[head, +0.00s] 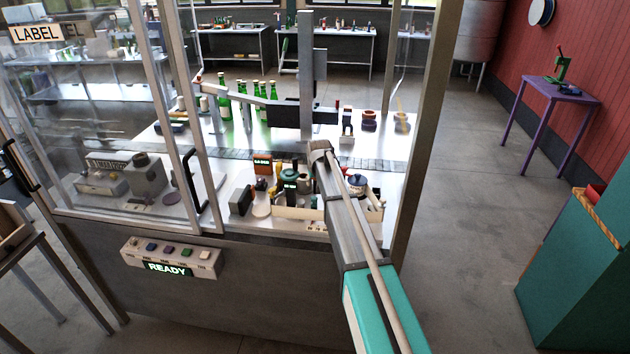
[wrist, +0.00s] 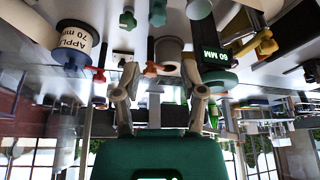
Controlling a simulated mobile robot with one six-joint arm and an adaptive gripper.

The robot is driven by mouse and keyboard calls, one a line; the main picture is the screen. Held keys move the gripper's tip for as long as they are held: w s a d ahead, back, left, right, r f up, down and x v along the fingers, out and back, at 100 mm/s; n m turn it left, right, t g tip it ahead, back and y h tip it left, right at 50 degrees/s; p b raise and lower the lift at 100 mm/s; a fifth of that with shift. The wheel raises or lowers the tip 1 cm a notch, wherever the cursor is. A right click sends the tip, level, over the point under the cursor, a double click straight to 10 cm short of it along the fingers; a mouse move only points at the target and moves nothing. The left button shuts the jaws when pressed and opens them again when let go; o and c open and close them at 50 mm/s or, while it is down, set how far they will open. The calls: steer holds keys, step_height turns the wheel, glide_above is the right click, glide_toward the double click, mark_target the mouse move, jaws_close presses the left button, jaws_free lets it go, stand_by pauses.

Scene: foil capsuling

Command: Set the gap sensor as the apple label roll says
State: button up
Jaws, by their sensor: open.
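The wrist view appears upside down. The apple label roll (wrist: 72,50) is on the left there, a white roll with a dark blue flange, and its print reads APPLE and 70 mm. On the right, the dark gap sensor (wrist: 207,58) shows 60 MM in green, with a teal round part (wrist: 221,79) beside it. The dark unit (head: 290,182) with a teal top in the head view looks like the same sensor. My gripper (wrist: 160,70) is open, its two fingers apart with nothing between them, between roll and sensor in the picture. In the head view my arm hides it.
Colored handles and a pale roll (wrist: 168,52) crowd the area around my fingers. Green bottles (head: 243,105) stand behind the conveyor (head: 375,163). Glass panels and metal posts frame the cell. A panel (head: 168,266) on the front reads READY.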

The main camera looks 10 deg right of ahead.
steer(key=s+f+g+b, duration=0.1)
steer(key=s+f+b, duration=0.7)
steer(key=s, duration=0.6)
steer(key=s+f+g+b, duration=0.2)
steer(key=s+f+b, duration=0.7)
steer(key=s, duration=0.5)
steer(key=shift+d+f, duration=0.15)
steer(key=shift+f, duration=0.2)
